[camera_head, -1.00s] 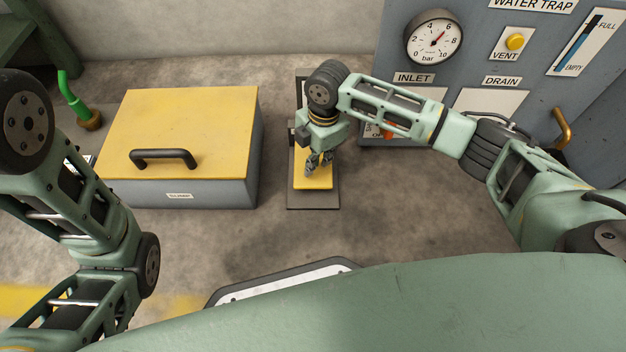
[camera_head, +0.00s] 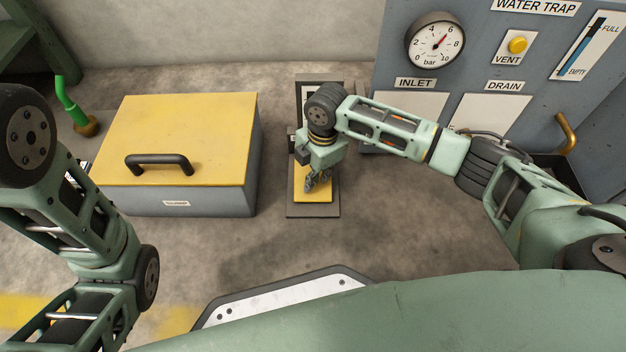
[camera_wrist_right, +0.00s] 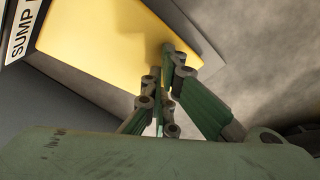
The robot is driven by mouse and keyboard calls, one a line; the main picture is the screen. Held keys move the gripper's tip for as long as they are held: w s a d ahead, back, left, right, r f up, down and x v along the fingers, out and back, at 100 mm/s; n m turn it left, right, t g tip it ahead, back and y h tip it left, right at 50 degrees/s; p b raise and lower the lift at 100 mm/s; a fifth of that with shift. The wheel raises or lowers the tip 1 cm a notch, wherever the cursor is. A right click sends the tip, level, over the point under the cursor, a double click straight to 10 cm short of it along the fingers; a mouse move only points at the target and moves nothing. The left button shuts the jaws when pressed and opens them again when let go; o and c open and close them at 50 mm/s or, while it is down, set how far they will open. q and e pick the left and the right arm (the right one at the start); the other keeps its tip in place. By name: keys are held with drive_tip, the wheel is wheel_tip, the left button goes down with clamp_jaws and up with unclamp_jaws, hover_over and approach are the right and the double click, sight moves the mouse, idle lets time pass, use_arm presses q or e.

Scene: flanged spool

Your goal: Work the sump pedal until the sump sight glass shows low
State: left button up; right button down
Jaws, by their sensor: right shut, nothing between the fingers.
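The yellow sump pedal (camera_head: 313,194) sits on a dark base plate in the middle of the head view. It fills much of the wrist view (camera_wrist_right: 110,45), with a SUMP label (camera_wrist_right: 20,35) beside it. My right gripper (camera_head: 318,184) is shut and empty, its fingertips pointing down at the pedal; they appear to touch it. The fingers also show over the pedal's edge in the wrist view (camera_wrist_right: 170,70). A pale panel (camera_head: 307,92) stands behind the pedal, mostly hidden by my right arm; I cannot read a sump level. My left gripper is out of view.
A grey box with a yellow lid (camera_head: 185,135) and black handle stands left of the pedal. At right, the WATER TRAP cabinet (camera_head: 480,60) carries a pressure gauge (camera_head: 435,43), a yellow VENT button (camera_head: 518,45) and a FULL/EMPTY sight glass (camera_head: 585,45). Floor before the pedal is clear.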

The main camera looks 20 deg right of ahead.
drive_tip(key=shift+w+d+r+p, duration=0.2)
drive_tip(key=shift+d+r+p, duration=0.15)
drive_tip(key=shift+d+p, duration=0.4)
drive_tip(key=shift+w+d+r+p, duration=0.2)
drive_tip(key=shift+d+r+p, duration=0.1)
drive_tip(key=shift+d+p, duration=0.4)
drive_tip(key=shift+f, duration=0.25)
drive_tip(key=shift+w, duration=0.1)
wheel_tip(320, 180, up, 12)
drive_tip(key=d, duration=0.1)
drive_tip(key=shift+w, duration=0.2)
